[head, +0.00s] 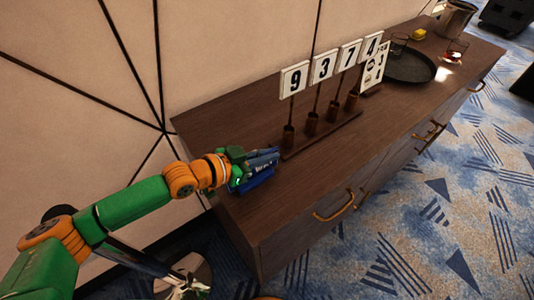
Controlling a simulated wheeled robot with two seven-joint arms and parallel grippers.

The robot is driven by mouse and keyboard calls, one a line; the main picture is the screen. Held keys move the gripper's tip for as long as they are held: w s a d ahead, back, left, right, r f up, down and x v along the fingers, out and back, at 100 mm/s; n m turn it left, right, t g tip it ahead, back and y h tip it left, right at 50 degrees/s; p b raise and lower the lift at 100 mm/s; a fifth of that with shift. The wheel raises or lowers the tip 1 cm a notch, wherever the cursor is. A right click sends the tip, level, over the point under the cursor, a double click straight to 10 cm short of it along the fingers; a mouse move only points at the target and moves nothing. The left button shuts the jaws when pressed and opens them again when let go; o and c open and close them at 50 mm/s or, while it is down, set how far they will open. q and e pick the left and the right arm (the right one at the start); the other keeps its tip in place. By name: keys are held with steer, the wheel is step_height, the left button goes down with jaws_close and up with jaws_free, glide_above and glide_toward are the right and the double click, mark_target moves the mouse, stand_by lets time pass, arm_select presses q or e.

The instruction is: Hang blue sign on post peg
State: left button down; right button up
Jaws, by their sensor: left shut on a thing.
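My left arm comes in from the left, and its gripper (262,160) is over the near left end of the dark wooden cabinet top. It is shut on a blue sign (259,178), which is partly hidden by the gripper. To its right, a wooden stand holds a row of posts in cups (311,124). White number signs reading 9 (293,79), 3 (322,67), 7 and 4 are at the tops of the posts. Any peg is too small to tell. Only a small part of my right gripper may show at the bottom, and I cannot tell.
The cabinet top (230,125) has bare room to the left of the stand. A round dark tray (412,67) lies farther right, with a white card (374,68) beside the stand. A metal bucket (453,20) and a yellow object (419,34) are at the far end. A panelled wall stands behind.

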arm_select(q)
steer(key=c, duration=1)
jaws_free()
steer(key=shift+f, duration=0.15)
steer(key=shift+a, duration=0.1)
steer(key=v, duration=0.2)
steer(key=b+v, duration=0.1)
steer(key=v, duration=0.1)
steer(key=b+v, duration=0.1)
steer(key=v, duration=0.1)
steer(key=shift+s+a+f, duration=0.2)
steer(key=shift+a+f, duration=0.05)
steer(key=shift+a, duration=0.05)
steer(key=shift+s+a+r, duration=0.2)
